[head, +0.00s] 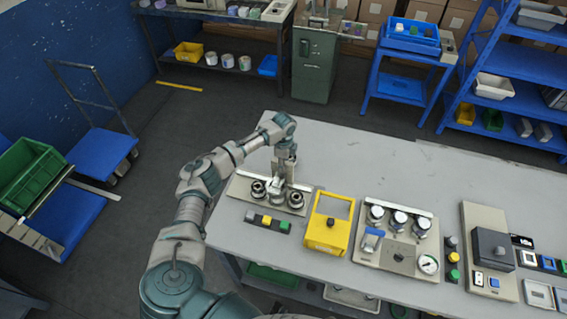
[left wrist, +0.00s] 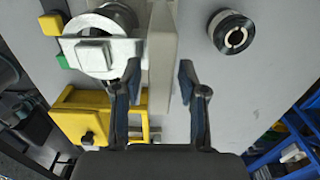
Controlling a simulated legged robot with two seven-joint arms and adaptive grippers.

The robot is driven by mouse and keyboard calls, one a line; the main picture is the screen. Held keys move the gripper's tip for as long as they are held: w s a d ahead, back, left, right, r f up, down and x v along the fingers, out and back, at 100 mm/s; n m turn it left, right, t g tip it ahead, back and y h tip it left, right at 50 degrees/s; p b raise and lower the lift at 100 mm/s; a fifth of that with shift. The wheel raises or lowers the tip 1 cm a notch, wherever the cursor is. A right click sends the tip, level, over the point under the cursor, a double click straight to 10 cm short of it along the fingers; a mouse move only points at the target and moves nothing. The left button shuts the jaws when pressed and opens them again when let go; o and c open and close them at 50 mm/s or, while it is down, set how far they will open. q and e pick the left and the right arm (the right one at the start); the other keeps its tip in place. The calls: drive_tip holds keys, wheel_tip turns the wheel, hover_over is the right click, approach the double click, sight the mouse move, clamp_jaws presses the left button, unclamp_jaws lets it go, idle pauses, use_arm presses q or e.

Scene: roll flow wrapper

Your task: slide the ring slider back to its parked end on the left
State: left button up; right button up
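A flat base plate (head: 240,188) on the left part of the grey table carries two dark round spool-like parts (head: 296,200) and a silver block (head: 275,187) between them. I take the silver block to be the ring slider, but cannot be sure. In the left wrist view a silver piece with a raised square block (left wrist: 95,52) lies over a round part, left of my fingers. My left gripper (head: 286,168) is above the plate, pointing down. In the left wrist view its fingers (left wrist: 160,92) are apart, on both sides of a pale upright bar (left wrist: 162,45). Whether they touch anything is unclear.
A gauge panel (head: 397,235) and a grey control box (head: 491,248) stand further right. The table's back middle is clear.

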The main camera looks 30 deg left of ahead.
use_arm(q)
clamp_jaws()
drive_tip(key=shift+s+a, duration=0.2)
drive_tip(key=shift+a, duration=0.5)
drive_tip(key=s+a+p, duration=0.1)
drive_tip(key=s+a, duration=0.2)
drive_tip(key=a, duration=1.2)
drive_tip(key=shift+s+a, duration=0.2)
drive_tip(key=shift+s, duration=0.15)
use_arm(e)
drive_tip(key=shift+d+r, duration=0.35)
drive_tip(key=shift+r, duration=0.35)
